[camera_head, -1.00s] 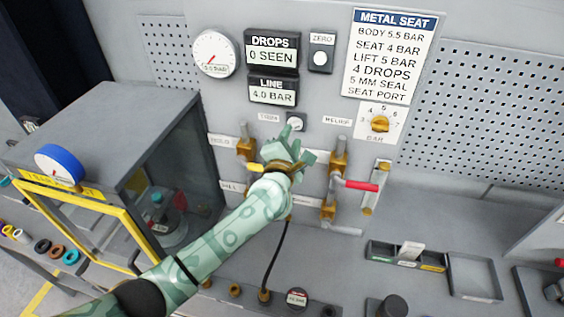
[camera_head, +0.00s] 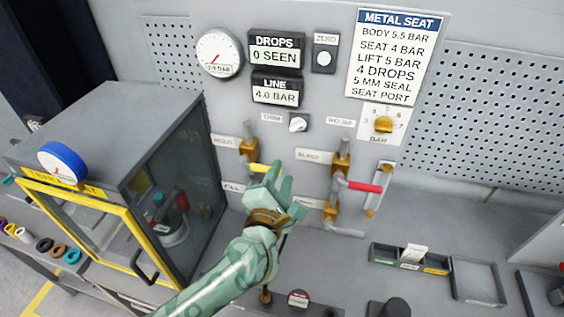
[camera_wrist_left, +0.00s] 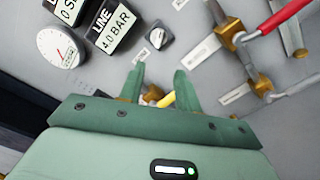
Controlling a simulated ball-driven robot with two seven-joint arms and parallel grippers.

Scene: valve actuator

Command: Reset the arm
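My left arm, pale green, comes in from the lower left in the head view. My right gripper is not in view.
A red-handled valve (camera_head: 363,187) sticks out to the right of my gripper. A grey cabinet with a yellow-framed door (camera_head: 75,200) stands at the left. A divided tray (camera_head: 410,259) and an empty tray (camera_head: 477,279) lie on the bench at right.

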